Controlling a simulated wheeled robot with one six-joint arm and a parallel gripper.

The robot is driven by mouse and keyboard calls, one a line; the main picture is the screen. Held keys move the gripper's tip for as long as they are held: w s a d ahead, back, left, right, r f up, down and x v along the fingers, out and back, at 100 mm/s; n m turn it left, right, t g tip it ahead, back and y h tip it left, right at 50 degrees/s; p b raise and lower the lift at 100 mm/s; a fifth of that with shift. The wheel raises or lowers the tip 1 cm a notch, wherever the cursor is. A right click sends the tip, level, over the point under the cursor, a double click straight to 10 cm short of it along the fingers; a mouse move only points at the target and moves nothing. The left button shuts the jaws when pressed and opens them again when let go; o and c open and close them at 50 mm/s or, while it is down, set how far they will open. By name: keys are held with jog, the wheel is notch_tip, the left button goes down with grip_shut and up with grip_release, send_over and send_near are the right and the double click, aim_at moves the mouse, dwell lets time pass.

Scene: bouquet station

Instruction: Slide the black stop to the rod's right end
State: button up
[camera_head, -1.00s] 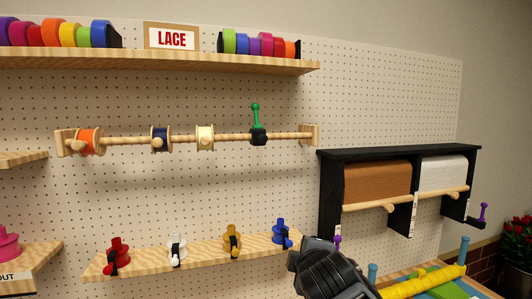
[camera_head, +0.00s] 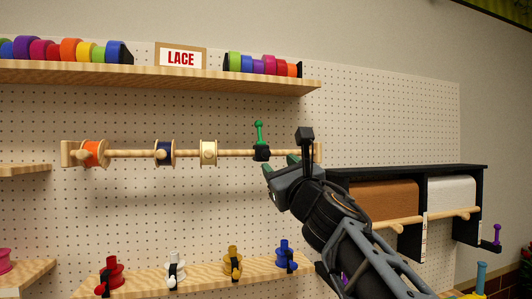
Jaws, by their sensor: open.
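The black stop (camera_head: 262,154) sits on the wooden rod (camera_head: 231,154), right of the spools, with a green knob handle (camera_head: 259,131) standing up from it. The rod's right end is at a wooden bracket (camera_head: 318,153), partly hidden by my gripper. My gripper (camera_head: 284,167) is open and empty, just right of and slightly below the stop, in front of the rod's right part. I cannot tell whether it touches the stop.
An orange spool (camera_head: 92,152), a navy spool (camera_head: 164,153) and a cream spool (camera_head: 208,152) hang on the rod to the left. A shelf (camera_head: 200,77) runs above. A lower shelf (camera_head: 200,272) holds several coloured spools. A black paper-roll holder (camera_head: 460,172) is at right.

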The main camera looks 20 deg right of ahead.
aim_at(267, 154)
jog(key=p+x, duration=0.2)
jog(key=x, duration=0.6)
jog(key=shift+w, duration=0.15)
jog(key=shift+c, duration=0.4)
grip_shut()
